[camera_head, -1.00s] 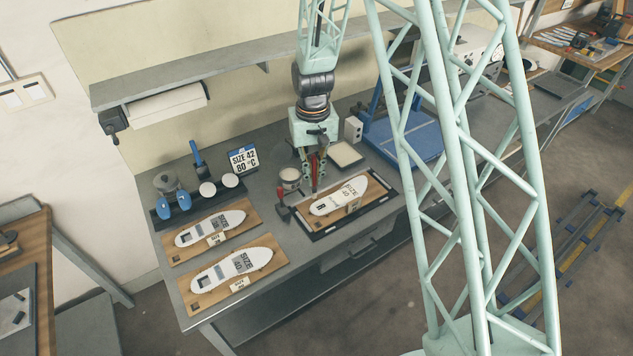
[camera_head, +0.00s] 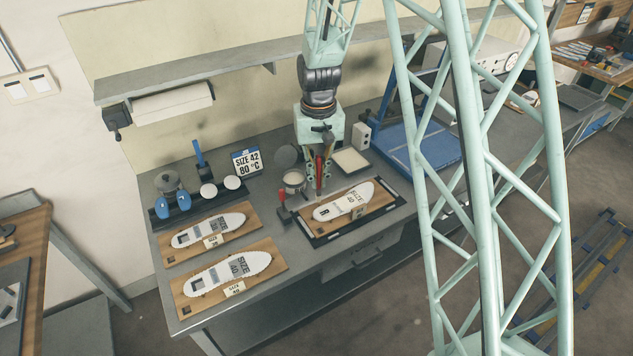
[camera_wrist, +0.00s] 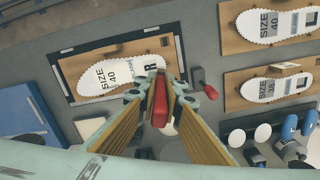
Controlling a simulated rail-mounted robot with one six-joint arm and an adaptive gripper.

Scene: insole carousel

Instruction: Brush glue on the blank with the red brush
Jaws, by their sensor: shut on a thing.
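My gripper (camera_head: 320,168) is shut on the red brush (camera_wrist: 160,104), which points down between the fingers. The blank (camera_head: 342,203) is a white sole marked SIZE 40 on a wooden board in a black frame (camera_head: 318,241). In the wrist view the blank (camera_wrist: 112,75) lies ahead and left of the brush. Whether the bristles touch it is hidden. A round pot (camera_head: 294,182) stands left of the gripper.
Two more boards with white soles (camera_head: 208,230) (camera_head: 228,271) lie at the left. A red-handled tool (camera_head: 283,204) stands by the pot.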

